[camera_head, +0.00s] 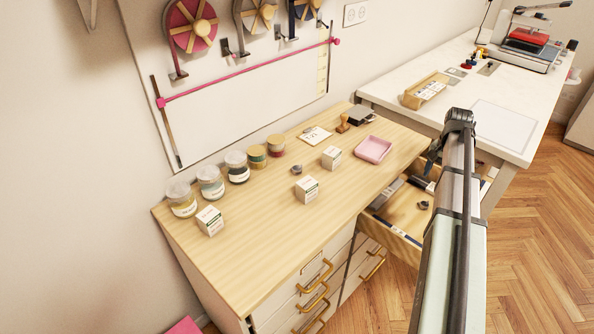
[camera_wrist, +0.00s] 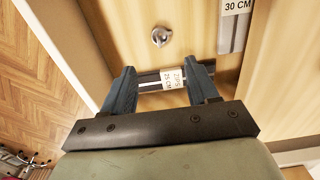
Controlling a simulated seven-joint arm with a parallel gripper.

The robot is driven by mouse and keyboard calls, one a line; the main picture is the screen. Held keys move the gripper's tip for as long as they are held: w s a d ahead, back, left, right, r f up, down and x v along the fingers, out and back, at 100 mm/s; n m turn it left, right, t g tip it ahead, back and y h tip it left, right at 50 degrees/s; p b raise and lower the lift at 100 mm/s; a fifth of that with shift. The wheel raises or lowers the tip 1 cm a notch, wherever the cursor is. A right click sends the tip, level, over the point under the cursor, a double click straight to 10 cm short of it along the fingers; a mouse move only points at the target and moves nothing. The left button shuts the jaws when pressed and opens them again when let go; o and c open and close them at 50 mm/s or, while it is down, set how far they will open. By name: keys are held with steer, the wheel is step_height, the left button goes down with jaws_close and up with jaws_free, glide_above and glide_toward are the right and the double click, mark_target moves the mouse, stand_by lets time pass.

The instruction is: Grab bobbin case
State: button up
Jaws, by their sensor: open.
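A small round metal piece, which looks like a bobbin case (camera_wrist: 161,36), lies on the wooden drawer floor in the wrist view, just beyond my fingertips. In the head view a small dark piece (camera_head: 424,205) lies in the open drawer (camera_head: 397,238) and appears to be the same one. Another small metallic piece (camera_head: 296,169) lies on the wooden counter. My gripper (camera_wrist: 166,70) is open, with nothing held between its two blue fingers. A strip labelled "ZIPS 25 CM" (camera_wrist: 172,80) shows between and below the fingers. In the head view my arm hides part of the drawer.
A strip marked "30 CM" (camera_wrist: 235,20) lies at the upper right of the wrist view. The counter (camera_head: 245,240) carries jars, small white boxes and a pink tray (camera_head: 373,149). A white table (camera_head: 450,110) stands behind the drawer. Drawer walls lie close to my gripper.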

steer(key=shift+o, duration=0.5)
step_height(320, 180, up, 21)
steer(key=m, duration=1.4)
glide_above(298, 167)
step_height(298, 167, down, 5)
steer(key=f, duration=0.8)
steer(key=shift+w+f, duration=0.3)
steer(key=shift+f, duration=0.1)
steer(key=shift+s+f, duration=0.15)
steer(key=shift+f, duration=2.5)
